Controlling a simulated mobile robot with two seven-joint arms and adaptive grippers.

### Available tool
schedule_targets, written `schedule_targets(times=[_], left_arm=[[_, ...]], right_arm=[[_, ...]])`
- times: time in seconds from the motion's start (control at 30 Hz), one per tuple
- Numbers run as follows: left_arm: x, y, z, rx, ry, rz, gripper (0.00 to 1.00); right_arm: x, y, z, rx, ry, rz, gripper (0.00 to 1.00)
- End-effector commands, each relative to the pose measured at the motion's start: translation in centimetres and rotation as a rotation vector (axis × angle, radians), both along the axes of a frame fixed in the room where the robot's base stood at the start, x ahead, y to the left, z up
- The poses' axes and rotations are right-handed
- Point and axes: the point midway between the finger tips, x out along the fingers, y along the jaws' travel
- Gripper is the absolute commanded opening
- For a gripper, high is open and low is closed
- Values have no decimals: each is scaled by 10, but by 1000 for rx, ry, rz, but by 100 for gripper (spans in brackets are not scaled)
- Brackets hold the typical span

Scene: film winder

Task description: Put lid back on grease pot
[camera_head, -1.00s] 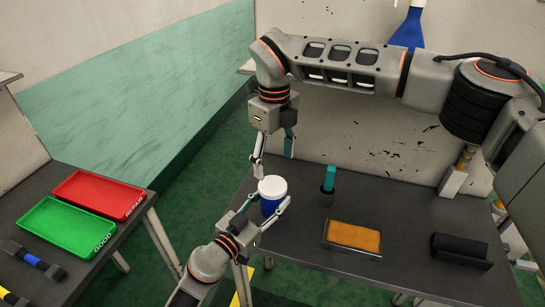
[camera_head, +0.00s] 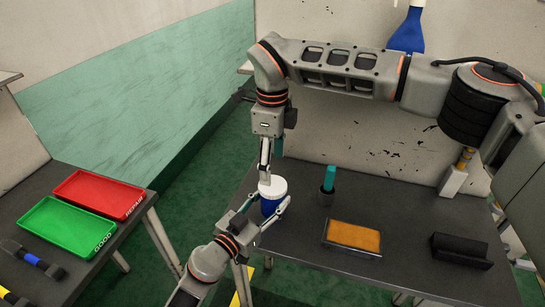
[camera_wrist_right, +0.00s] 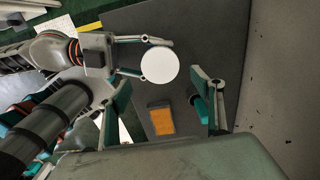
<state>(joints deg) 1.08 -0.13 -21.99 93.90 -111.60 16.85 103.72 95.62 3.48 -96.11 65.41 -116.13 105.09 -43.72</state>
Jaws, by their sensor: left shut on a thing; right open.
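The grease pot (camera_head: 271,207) is blue and stands upright near the left end of the dark table. Its white lid (camera_head: 272,187) sits on top and shows as a white disc in the right wrist view (camera_wrist_right: 160,65). I cannot tell whether it is fully seated. My left gripper (camera_head: 268,210) is shut around the pot from the near side. It also shows in the right wrist view (camera_wrist_right: 138,56). My right gripper (camera_head: 268,170) is open and points down just above the lid. In its wrist view (camera_wrist_right: 165,108), the lid lies outside the space between the fingers.
A teal-handled tool stands in a dark holder (camera_head: 327,194) right of the pot. An orange sponge in a tray (camera_head: 353,236) and a black block (camera_head: 461,250) lie further right. Green (camera_head: 67,226) and red (camera_head: 98,195) trays are on the left table.

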Motion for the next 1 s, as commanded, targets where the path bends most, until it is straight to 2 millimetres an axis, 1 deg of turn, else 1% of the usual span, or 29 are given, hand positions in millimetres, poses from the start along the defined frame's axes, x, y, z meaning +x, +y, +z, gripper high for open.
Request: schedule_targets(times=[0.03, 0.2, 0.4, 0.6, 0.83, 0.87, 0.9, 1.0], left_arm=[[0, 0, 0, -1, 0, -1, 0], [0, 0, 0, -1, 0, -1, 0], [0, 0, 0, -1, 0, 0, 0], [0, 0, 0, -1, 0, 0, 0], [0, 0, 0, -1, 0, 0, 0], [0, 0, 0, -1, 0, 0, 0], [0, 0, 0, -1, 0, 0, 0], [0, 0, 0, -1, -1, 0, 0]], right_arm=[[-1, 0, -9, 0, 3, 0, 66], [-1, 0, -35, 1, 2, -1, 66], [0, 0, -57, 0, 0, -1, 66], [0, 0, -65, 0, -1, -1, 66], [0, 0, -65, 0, -1, -1, 66], [0, 0, -65, 0, -1, -1, 61], [0, 0, -65, 0, -1, -1, 50], [0, 0, -65, 0, -1, -1, 27]])
